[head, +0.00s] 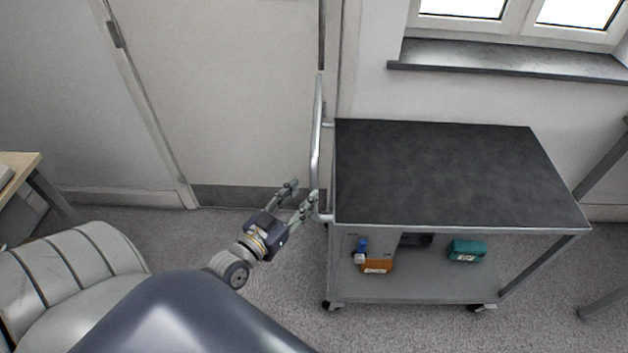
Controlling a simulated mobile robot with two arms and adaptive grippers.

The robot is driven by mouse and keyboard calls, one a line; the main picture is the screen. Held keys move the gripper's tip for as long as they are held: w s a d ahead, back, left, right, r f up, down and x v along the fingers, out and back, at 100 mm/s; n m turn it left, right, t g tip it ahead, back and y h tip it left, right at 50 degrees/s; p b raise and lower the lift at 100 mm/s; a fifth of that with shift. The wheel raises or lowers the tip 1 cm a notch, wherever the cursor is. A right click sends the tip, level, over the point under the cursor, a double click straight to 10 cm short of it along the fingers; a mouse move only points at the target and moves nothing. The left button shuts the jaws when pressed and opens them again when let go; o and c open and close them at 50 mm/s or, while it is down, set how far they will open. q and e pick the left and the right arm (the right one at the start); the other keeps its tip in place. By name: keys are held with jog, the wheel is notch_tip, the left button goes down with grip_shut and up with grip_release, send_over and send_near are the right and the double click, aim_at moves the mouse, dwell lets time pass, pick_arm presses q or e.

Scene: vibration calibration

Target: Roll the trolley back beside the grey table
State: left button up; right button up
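The trolley (440,172) stands right of centre, with a bare dark top, a lower grey shelf and castors on the carpet. Its upright metal handle (317,140) is on its left side. My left gripper (303,192) is open close to the lower part of this handle. I cannot tell whether a fingertip touches it. Nothing shows between the fingers. My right gripper is not in view. At the right edge only grey legs (603,302) of what may be the grey table show; its top is out of view.
An orange box (376,266), a teal case (467,251) and a small blue-and-white bottle (361,251) are on the trolley's lower shelf. A wall with a window sill (500,62) is behind it. A wooden-topped table (18,170) is at the left edge. Carpet before the trolley is clear.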

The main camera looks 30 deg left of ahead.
aim_at(311, 186)
pick_arm(q)
jog(key=shift+w+d+p, duration=0.1)
jog(key=shift+w+p, duration=0.2)
jog(key=shift+w, duration=2.6)
jog(key=shift+c, duration=0.4)
grip_shut()
